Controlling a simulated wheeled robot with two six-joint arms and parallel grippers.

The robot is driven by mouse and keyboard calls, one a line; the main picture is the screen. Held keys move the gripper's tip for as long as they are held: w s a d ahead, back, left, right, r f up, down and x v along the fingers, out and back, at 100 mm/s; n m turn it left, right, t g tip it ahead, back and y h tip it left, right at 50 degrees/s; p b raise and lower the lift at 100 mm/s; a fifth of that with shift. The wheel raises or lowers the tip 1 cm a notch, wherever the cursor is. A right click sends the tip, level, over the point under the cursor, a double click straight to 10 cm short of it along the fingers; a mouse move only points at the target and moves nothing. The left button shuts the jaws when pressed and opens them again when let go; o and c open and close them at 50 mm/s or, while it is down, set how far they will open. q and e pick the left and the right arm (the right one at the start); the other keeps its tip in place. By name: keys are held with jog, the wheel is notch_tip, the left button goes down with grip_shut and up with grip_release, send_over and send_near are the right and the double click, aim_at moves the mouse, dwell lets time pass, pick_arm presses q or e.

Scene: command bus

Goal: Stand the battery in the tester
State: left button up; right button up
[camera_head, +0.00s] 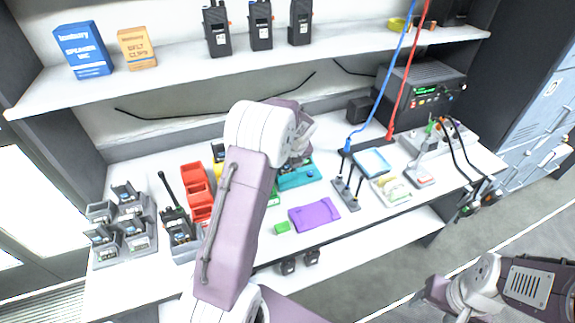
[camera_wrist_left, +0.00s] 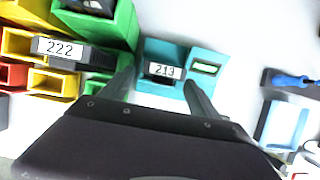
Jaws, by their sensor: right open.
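A dark battery labelled 213 (camera_wrist_left: 163,70) sits at a teal unit (camera_wrist_left: 168,91) in the left wrist view. The unit has a small green-lit window to the right of the battery; I cannot tell for sure whether it is the tester. My left gripper (camera_wrist_left: 165,85) has its fingers apart, one to each side of the battery, with gaps visible. In the head view the teal unit (camera_head: 300,178) is partly hidden by my left arm. A second dark block labelled 222 (camera_wrist_left: 73,51) lies by the yellow and green bins. My right gripper (camera_head: 432,292) is low at the right, off the bench.
Red bins (camera_head: 197,190) and a radio in a stand (camera_head: 178,228) are left of my arm. A purple case (camera_head: 314,214) lies near the front edge. A post stand with cables (camera_head: 346,190) and a blue tray (camera_head: 372,161) are to the right.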

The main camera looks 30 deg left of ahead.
pick_arm(q)
jog(key=p+v, duration=0.1)
jog(key=v, duration=0.8)
jog(key=shift+s, duration=0.1)
